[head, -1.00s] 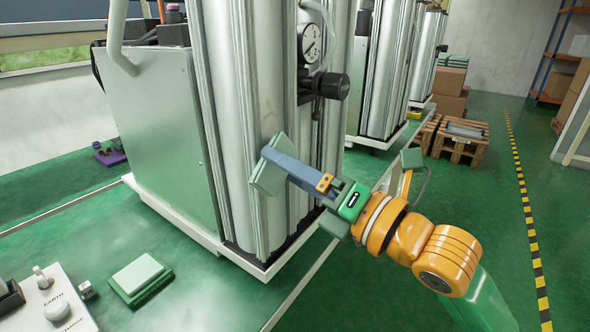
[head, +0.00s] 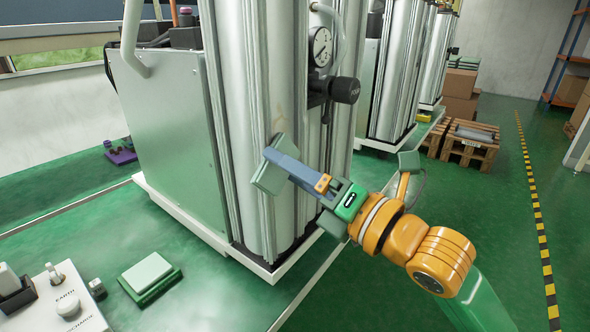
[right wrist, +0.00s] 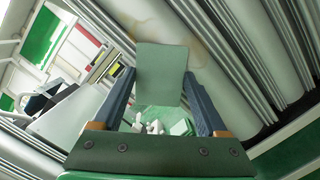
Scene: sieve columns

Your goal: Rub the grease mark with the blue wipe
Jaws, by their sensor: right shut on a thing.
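A faint brownish grease mark (head: 281,113) shows on the silver column (head: 253,85), above my right gripper. In the right wrist view it is a tan, ring-like smear (right wrist: 208,38) just beyond the pad's upper right. My right gripper (head: 281,156) is shut on a flat grey-green pad (head: 270,180), which looks more green than blue. The pad also stands between the fingers in the right wrist view (right wrist: 161,75). It is held tilted in front of the column, below the mark. I cannot tell whether it touches the metal. My left gripper is not in view.
A pressure gauge (head: 321,46) and black knob (head: 344,90) stick out right of the mark. A pale block on a green base (head: 150,275) and a control panel (head: 65,303) are at lower left. Pallets (head: 470,150) stand beyond on open green floor.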

